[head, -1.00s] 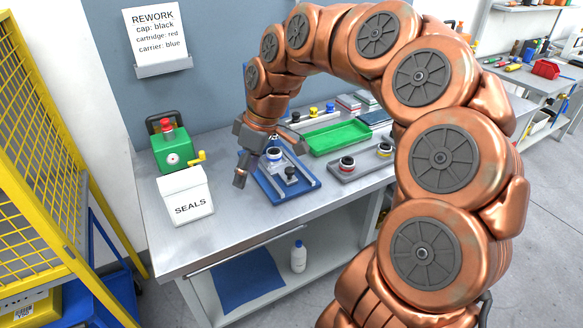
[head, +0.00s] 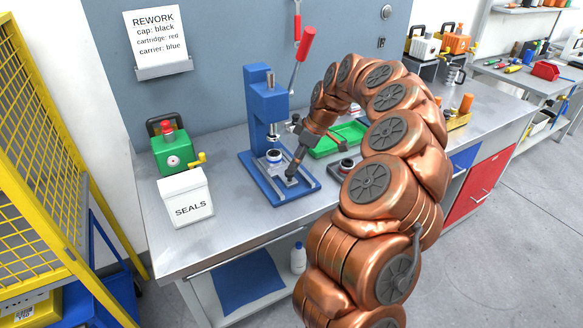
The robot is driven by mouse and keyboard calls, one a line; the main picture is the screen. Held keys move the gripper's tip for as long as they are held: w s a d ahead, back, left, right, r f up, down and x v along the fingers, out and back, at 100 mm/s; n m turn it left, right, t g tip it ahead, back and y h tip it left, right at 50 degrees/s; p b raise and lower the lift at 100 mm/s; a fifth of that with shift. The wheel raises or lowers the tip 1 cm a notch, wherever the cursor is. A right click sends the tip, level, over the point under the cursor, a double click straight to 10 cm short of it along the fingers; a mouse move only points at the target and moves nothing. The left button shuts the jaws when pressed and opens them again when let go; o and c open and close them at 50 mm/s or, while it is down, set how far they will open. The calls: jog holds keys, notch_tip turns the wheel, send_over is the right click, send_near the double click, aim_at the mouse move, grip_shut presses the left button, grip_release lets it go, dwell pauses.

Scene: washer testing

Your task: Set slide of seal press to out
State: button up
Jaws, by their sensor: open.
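The blue seal press (head: 259,110) stands upright on the bench, with a red lever handle (head: 306,44) raised at its upper right. A round white and dark blue part (head: 274,157) sits on its base under the ram. The slide's dark knob (head: 291,180) shows low at the front of the base. My gripper (head: 288,153) is open at the right front of the press, with one finger reaching down close to the knob. I cannot tell whether the finger touches the knob. The arm and finger hide part of the slide area.
A white SEALS box (head: 186,198) and a green device (head: 172,152) with a yellow crank stand left of the press. A green tray (head: 347,133) lies behind my arm. A grey fixture (head: 337,172) is partly hidden by my arm. The bench front is clear.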

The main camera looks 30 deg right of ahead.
jog(key=p+x, duration=0.1)
jog(key=x, duration=0.4)
jog(key=shift+c, duration=0.3)
grip_shut()
